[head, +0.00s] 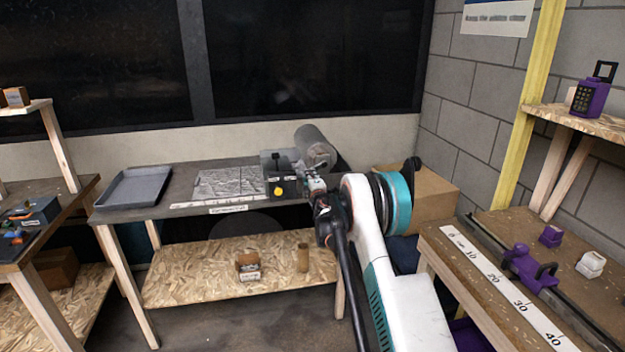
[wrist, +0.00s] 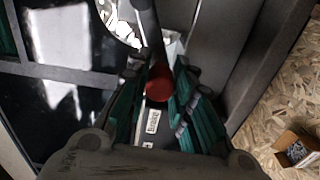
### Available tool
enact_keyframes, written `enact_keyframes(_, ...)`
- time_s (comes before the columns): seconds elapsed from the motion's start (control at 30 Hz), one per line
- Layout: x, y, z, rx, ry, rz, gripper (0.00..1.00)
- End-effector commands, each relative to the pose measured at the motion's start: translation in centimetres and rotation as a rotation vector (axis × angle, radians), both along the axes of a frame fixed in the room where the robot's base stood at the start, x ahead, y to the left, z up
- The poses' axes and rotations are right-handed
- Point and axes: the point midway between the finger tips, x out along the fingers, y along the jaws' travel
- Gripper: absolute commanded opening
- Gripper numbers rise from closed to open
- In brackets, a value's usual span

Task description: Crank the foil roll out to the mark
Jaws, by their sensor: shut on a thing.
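The foil roll (head: 314,147) is a grey cylinder at the right end of the dark bench, on a grey dispenser. A crinkled silver foil sheet (head: 228,182) lies flat on the bench to its left. A pale strip (head: 208,204) runs along the bench's front edge near the sheet; I cannot read any mark on it. My gripper (head: 316,184) is at the dispenser's front right. In the wrist view its green-lined fingers (wrist: 157,100) are shut around the red crank knob (wrist: 158,82), below a dark bar. The crank is mostly hidden by my gripper in the head view.
A yellow knob (head: 278,191) sits on the dispenser's front. A grey tray (head: 134,187) stands at the bench's left end. A small box (head: 248,265) and a brown tube (head: 303,257) stand on the lower shelf. A ruler-marked bench (head: 500,285) is at the right.

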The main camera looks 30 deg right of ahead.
Motion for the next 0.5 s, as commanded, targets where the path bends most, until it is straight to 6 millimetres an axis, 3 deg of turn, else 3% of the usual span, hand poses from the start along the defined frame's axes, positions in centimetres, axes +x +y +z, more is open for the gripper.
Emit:
enact_keyframes(0.27, -0.07, -0.31, 0.0, 0.0, 0.0, -0.005, 0.0)
enact_keyframes(0.3, -0.07, -0.32, 0.0, -0.001, 0.0, -0.005, 0.3)
enact_keyframes(0.37, -0.07, -0.3, 0.0, -0.001, 0.0, -0.005, 0.43)
enact_keyframes(0.5, -0.05, -0.2, -0.02, -0.001, 0.0, -0.003, 0.43)
